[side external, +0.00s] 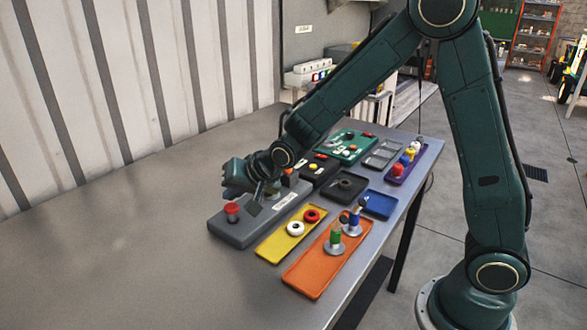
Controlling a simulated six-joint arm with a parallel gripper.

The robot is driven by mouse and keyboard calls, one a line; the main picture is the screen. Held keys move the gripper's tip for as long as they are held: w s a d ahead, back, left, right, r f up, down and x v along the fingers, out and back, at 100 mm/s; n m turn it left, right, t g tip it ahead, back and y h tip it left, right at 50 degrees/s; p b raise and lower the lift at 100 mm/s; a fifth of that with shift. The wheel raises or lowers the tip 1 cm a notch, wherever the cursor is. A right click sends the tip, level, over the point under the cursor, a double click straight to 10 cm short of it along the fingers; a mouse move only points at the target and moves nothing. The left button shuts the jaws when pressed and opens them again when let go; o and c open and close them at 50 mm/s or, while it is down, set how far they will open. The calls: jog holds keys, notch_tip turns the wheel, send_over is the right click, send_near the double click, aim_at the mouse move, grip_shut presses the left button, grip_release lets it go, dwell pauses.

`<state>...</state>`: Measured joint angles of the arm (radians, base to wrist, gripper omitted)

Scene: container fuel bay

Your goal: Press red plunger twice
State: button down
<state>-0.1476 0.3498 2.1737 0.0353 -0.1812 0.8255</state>
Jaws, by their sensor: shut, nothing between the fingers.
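The red plunger (232,209) stands upright on a grey box (226,228) at the table's left middle, its red cap clear to see. My gripper (256,207) is shut and empty, low over the same grey box, just right of the plunger and apart from it in the picture. My wrist hides part of the box behind it. Whether the fingertips touch the box, I cannot tell.
A yellow tray (273,247) with a white ring and a red ring lies right of the box. An orange tray (309,275) holds green and blue pegs. Further back are a blue tray (378,205), a purple tray (425,154) and a green tray (345,136). The front-left table is clear.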

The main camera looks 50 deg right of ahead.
aim_at(233, 207)
jog(key=shift+f, duration=1.8)
dwell(2.4)
jog(key=shift+r, duration=1.8)
jog(key=shift+r, duration=2.5)
